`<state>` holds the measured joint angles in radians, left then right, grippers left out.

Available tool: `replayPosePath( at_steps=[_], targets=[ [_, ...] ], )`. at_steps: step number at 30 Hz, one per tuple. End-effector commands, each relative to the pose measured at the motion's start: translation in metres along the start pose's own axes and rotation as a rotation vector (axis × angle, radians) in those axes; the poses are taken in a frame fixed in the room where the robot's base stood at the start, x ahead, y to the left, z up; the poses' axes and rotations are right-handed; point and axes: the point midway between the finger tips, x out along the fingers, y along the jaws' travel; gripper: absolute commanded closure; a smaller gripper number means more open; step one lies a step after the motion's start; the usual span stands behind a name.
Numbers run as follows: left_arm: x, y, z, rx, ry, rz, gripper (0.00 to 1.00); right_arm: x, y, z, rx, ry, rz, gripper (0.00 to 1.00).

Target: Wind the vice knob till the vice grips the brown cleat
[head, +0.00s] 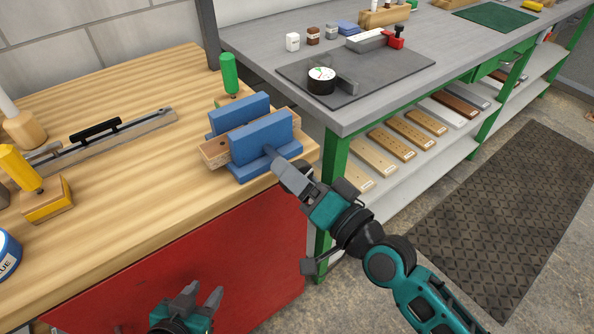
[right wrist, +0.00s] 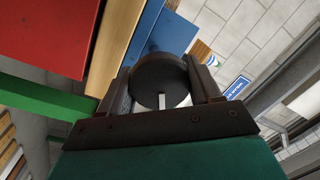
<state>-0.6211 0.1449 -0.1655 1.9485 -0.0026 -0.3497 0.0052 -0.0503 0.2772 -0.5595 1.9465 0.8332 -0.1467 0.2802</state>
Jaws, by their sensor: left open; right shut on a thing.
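The blue vice (head: 262,135) stands at the right front corner of the wooden bench. The brown cleat (head: 214,153) lies between its two jaws, with its ends sticking out on both sides. I cannot tell whether both jaws touch it. My right gripper (head: 281,168) is at the vice's near side. In the right wrist view, the right gripper (right wrist: 164,80) is shut on the dark round vice knob (right wrist: 160,72), with a finger on either side. The knob is mostly hidden in the head view. My left gripper (head: 202,296) is open and empty, low in front of the bench's red panel.
A green-handled tool (head: 229,75) stands behind the vice. A yellow-handled tool (head: 22,170) and a metal rail with a black handle (head: 96,130) are at the left. A grey table (head: 260,40) with a dark mat and a tape roll (head: 321,80) stands at the right.

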Motion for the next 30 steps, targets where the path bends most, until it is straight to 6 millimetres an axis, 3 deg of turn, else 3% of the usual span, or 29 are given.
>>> replayPosePath(
  at_steps=[20, 21, 27, 30],
  targets=[
    [-0.0016, 0.0, -0.0014, -0.002, 0.003, -0.002, 0.57, 0.0006, -0.0023, -0.0009, 0.068, 0.009, -0.007, 0.67],
    [-0.0016, 0.0002, -0.0014, -0.002, 0.003, -0.001, 0.57, 0.0006, -0.0023, -0.001, 0.068, 0.009, -0.007, 0.34],
    [-0.0016, 0.0012, -0.0013, -0.002, 0.002, 0.001, 0.57, 0.0004, -0.0015, -0.0007, 0.067, 0.008, -0.005, 0.15],
    [-0.0016, 0.0016, -0.0012, -0.002, 0.002, 0.002, 0.57, 0.0003, -0.0011, -0.0005, 0.067, 0.008, -0.004, 0.14]
  ],
)
